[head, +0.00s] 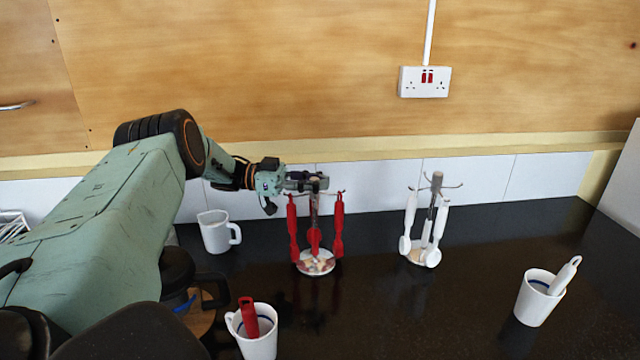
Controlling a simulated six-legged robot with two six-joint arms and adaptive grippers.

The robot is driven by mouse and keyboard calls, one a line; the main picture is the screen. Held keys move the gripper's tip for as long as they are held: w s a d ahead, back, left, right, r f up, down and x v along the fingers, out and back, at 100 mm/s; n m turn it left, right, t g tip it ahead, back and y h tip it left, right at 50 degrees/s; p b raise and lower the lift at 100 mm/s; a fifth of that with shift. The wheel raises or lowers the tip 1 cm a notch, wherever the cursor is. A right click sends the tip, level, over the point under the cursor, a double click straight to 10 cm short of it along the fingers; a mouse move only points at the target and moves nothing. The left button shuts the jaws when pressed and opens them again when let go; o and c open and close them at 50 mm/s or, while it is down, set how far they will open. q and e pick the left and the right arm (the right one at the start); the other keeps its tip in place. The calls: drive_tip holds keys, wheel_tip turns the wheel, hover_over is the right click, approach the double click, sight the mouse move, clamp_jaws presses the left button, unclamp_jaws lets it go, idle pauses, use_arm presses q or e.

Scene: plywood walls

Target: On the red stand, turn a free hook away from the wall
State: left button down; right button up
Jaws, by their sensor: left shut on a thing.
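The red stand (316,264) stands upright on the dark worktop near the back wall, with several red utensils (338,225) hanging from its hooks. My left gripper (318,182) is at the top of the stand, shut on its top. The gripper covers much of the hook ring. One hook tip (342,192) shows at the right, above a hanging utensil. I cannot tell which hooks behind the gripper are free. My right gripper is not in view.
A white stand (437,200) with white utensils is to the right. A mug (258,345) with a red-handled utensil is in front, and a mug (535,300) with a white-handled one is at right. Worktop between the stands and mugs is clear.

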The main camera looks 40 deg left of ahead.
use_arm(q)
drive_tip(key=shift+s+r, duration=0.1)
drive_tip(key=shift+r, duration=0.1)
drive_tip(key=c, duration=1.1)
unclamp_jaws()
drive_tip(key=shift+c, duration=0.2)
drive_tip(key=shift+f, duration=0.1)
drive_tip(key=shift+a, duration=0.1)
drive_tip(key=v, duration=0.7)
drive_tip(key=shift+s+a, duration=0.15)
drive_tip(key=shift+a, duration=0.05)
drive_tip(key=shift+d, duration=0.1)
